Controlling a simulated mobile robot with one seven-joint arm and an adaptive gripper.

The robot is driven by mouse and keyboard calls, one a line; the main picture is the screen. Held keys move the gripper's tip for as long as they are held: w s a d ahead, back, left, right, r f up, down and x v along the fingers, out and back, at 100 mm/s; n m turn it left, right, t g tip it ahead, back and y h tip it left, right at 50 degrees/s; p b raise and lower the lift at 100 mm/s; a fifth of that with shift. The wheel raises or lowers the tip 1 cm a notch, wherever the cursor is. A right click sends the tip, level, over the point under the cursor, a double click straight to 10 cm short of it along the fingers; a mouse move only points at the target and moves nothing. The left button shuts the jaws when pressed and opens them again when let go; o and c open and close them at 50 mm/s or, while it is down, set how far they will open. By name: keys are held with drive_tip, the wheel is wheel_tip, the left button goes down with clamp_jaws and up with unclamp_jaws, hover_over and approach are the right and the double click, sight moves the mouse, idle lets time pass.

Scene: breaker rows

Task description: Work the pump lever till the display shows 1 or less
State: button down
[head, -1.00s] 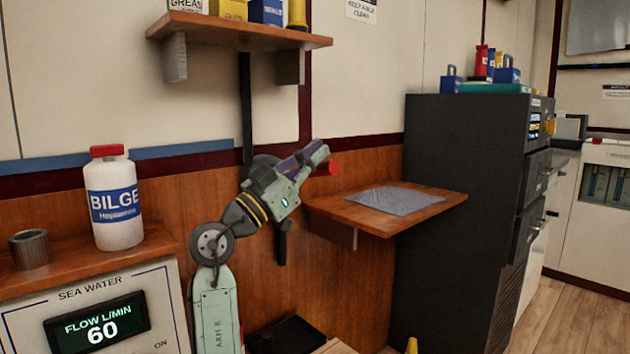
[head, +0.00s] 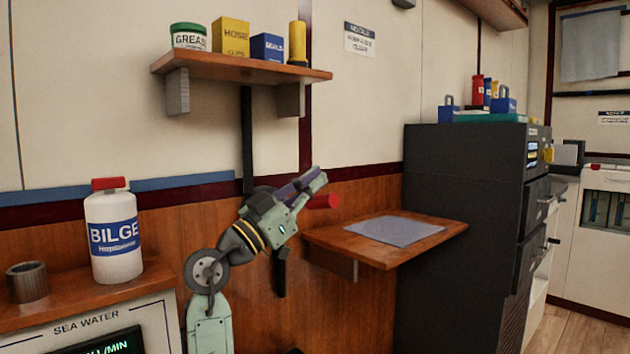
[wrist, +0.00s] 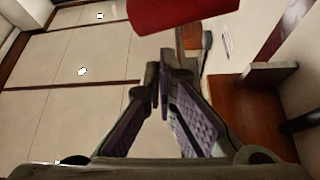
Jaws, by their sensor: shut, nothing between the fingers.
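The pump lever's red grip (head: 322,202) sticks out just below and right of my gripper (head: 318,177) in the head view. The rest of the lever is mostly hidden behind my arm. In the wrist view the red grip (wrist: 180,12) crosses the top, beyond the fingertips of my gripper (wrist: 162,65). The fingers are shut with nothing between them, and the grip is outside them. Whether the fingers touch it I cannot tell. The display (head: 100,347) on the sea water panel is cut off at the bottom left; only part of its heading shows, not its number.
A wall shelf (head: 235,66) with several containers is above my gripper. A small wooden shelf (head: 380,255) with a grey mat is to its right, before a dark cabinet (head: 460,230). A bilge bottle (head: 113,255) and a grey ring (head: 28,283) stand at left.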

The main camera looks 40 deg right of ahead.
drive_tip(key=w+a+r+n+t+y+p, duration=0.1)
drive_tip(key=a+n+y+p, duration=0.3)
drive_tip(key=p, duration=1)
drive_tip(key=a+r+n+t, duration=0.1)
drive_tip(key=a, duration=0.2)
drive_tip(key=shift+w+a+n, duration=0.25)
drive_tip(key=shift+w+n, duration=0.1)
drive_tip(key=shift+n, duration=0.05)
drive_tip(key=shift+r, duration=0.1)
drive_tip(key=d+p, duration=0.1)
drive_tip(key=d, duration=0.2)
drive_tip(key=d+r+p, duration=0.1)
drive_tip(key=d, duration=0.2)
drive_tip(key=w+d+p, duration=0.1)
drive_tip(key=d, duration=0.3)
drive_tip(key=shift+d+r, duration=0.1)
drive_tip(key=shift+r, duration=0.25)
drive_tip(key=f, duration=0.2)
drive_tip(key=s+a+f, duration=0.1)
drive_tip(key=f, duration=0.1)
drive_tip(key=shift+p, duration=0.4)
drive_tip(key=shift+f, duration=0.1)
